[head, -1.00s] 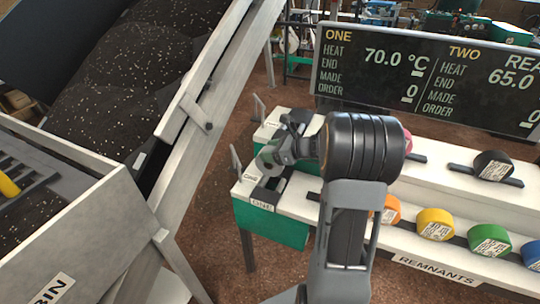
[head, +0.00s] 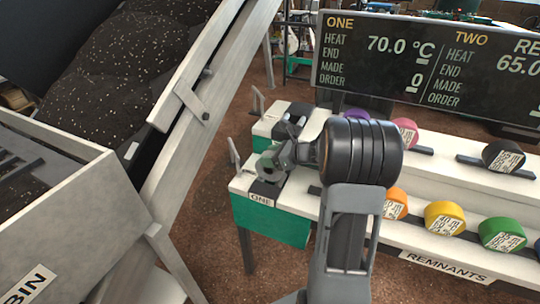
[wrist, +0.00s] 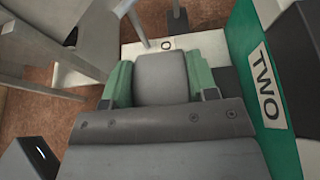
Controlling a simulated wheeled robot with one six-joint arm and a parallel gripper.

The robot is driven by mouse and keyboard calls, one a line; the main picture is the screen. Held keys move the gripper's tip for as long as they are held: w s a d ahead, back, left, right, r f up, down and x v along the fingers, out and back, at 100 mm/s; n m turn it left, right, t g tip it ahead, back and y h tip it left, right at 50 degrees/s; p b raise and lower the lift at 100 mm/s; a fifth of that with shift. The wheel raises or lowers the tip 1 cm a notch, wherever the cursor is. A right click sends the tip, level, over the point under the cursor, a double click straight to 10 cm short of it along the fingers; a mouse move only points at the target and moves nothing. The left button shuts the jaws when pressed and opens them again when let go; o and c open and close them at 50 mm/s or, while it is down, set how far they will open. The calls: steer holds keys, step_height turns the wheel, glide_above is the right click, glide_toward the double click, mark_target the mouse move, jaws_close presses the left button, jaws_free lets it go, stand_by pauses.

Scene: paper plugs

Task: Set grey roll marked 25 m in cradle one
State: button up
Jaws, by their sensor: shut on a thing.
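My gripper (head: 272,164) is shut on a grey roll (wrist: 162,78). In the wrist view the roll sits between the two green finger pads, one on each side. In the head view a finger pad covers most of the roll, and its 25 m marking is not readable. The roll is at cradle one (head: 266,188), a dark holder on the white bench end behind the ONE label (head: 261,199). It is low over the cradle; I cannot tell whether it touches.
Cradle two's TWO label (wrist: 264,87) is on a green panel close by. A thin upright post (head: 234,155) stands at the bench's left edge. Coloured rolls, such as a yellow one (head: 444,217), line the REMNANTS shelf to the right. A display board (head: 420,65) stands behind.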

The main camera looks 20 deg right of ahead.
steer(key=shift+f, duration=0.25)
stand_by(0.4)
steer(key=o, duration=1.1)
steer(key=p+v, duration=0.1)
steer(key=v, duration=1.2)
steer(key=shift+s+d+r, duration=0.15)
steer(key=shift+s+d, duration=0.05)
steer(key=shift+s, duration=0.15)
